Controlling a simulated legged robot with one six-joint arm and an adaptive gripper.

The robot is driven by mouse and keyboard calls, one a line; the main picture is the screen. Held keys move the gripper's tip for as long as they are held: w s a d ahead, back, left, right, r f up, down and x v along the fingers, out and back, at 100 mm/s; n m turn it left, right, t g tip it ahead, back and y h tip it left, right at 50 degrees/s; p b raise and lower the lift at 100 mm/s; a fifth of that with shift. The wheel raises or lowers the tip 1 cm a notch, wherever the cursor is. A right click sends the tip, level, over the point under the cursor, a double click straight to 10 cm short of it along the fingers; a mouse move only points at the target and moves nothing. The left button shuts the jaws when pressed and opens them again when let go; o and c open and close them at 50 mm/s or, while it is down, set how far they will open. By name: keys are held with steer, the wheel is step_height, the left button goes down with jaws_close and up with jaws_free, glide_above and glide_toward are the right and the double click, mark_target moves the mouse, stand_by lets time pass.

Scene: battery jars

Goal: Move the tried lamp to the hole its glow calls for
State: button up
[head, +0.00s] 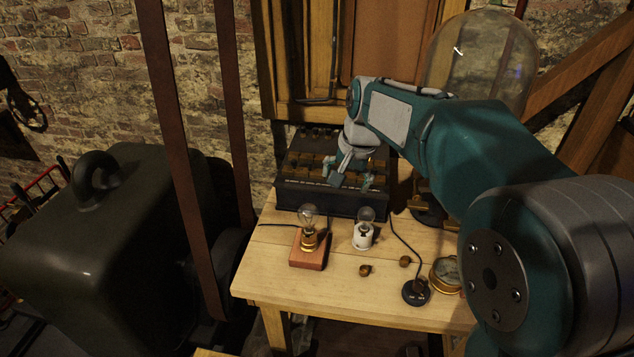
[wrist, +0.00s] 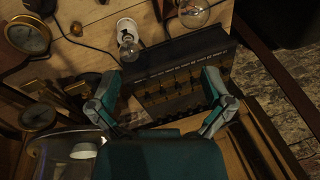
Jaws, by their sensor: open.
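A clear glass lamp (head: 308,214) stands upright in a brass socket on a small wooden block (head: 308,250) on the bench. A second clear lamp (head: 366,215) stands upright in a white holder (head: 363,236) to its right. I cannot make out a clear glow in either. In the wrist view the lamp in the white holder (wrist: 126,30) and the other bulb (wrist: 193,12) show near the top. A dark box (head: 330,200) with rows of brass-coloured fittings stands behind them; its holes are too small to tell apart. My gripper (head: 350,178) is open and empty over the box.
A black round switch (head: 416,292) with a cable and a brass gauge (head: 446,272) are at the right. A glass dome (head: 482,60) stands behind my arm. The front left of the bench (head: 270,285) is clear.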

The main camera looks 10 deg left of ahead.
steer(key=g, duration=0.1)
glide_toward(305, 230)
steer(key=f, duration=0.2)
steer(key=w+f, duration=0.1)
steer(key=w+a+f, duration=0.1)
steer(key=f, duration=0.1)
steer(key=shift+f, duration=0.3)
steer(key=c, duration=1.2)
steer(key=n+g, duration=0.1)
steer(key=n, duration=0.3)
steer(key=shift+s, duration=0.1)
steer(key=shift+f+n, duration=0.1)
steer(key=shift+n, duration=0.9)
steer(key=shift+n+g, duration=0.4)
steer(key=shift+n, duration=0.8)
steer(key=n, duration=0.4)
steer(key=shift+s+g, duration=0.1)
steer(key=shift+g, duration=0.3)
